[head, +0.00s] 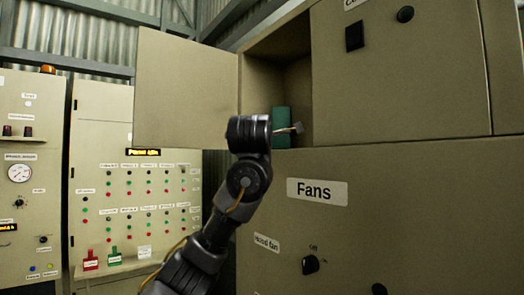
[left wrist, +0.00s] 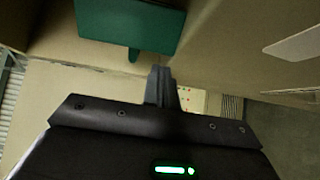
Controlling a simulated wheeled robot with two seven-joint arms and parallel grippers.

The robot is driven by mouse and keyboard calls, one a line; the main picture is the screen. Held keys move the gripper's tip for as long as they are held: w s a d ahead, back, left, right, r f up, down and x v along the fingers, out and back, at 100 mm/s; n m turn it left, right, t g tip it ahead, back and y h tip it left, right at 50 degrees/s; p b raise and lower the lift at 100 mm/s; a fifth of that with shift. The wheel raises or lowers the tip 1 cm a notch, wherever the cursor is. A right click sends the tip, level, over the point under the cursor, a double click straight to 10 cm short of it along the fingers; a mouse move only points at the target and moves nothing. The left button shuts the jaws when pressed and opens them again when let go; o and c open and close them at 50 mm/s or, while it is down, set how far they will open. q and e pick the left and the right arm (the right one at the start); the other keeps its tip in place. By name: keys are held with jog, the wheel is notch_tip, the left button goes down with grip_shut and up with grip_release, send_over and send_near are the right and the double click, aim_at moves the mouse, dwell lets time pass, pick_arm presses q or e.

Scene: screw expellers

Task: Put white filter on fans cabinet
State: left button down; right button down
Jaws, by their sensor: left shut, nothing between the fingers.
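The fans cabinet (head: 400,215) is a beige cabinet with a white "Fans" label (head: 317,191). Above that label is an open compartment (head: 298,80) with its door (head: 185,90) swung out to the left. A green object (head: 281,118) stands inside; it also shows close up in the left wrist view (left wrist: 130,22). My left gripper (head: 298,128) is in front of the compartment opening, by the green object. Its fingers (left wrist: 160,75) are shut and empty; whether they touch the green object I cannot tell. I see no white filter in either view. My right gripper is out of view.
A control panel (head: 135,215) with rows of buttons and lights stands at the back left. Another panel with a round gauge (head: 20,172) is at the far left. Knobs (head: 310,264) stick out of the cabinet front. The open door stands behind my left arm.

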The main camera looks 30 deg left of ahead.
pick_arm(q)
jog(key=a+b+v, duration=0.1)
jog(key=b+v, duration=0.4)
jog(key=v, duration=0.6)
jog(key=shift+s+b, duration=0.3)
jog(key=shift+s, duration=0.05)
jog(key=shift+w+d, duration=0.1)
jog(key=shift+d, duration=0.05)
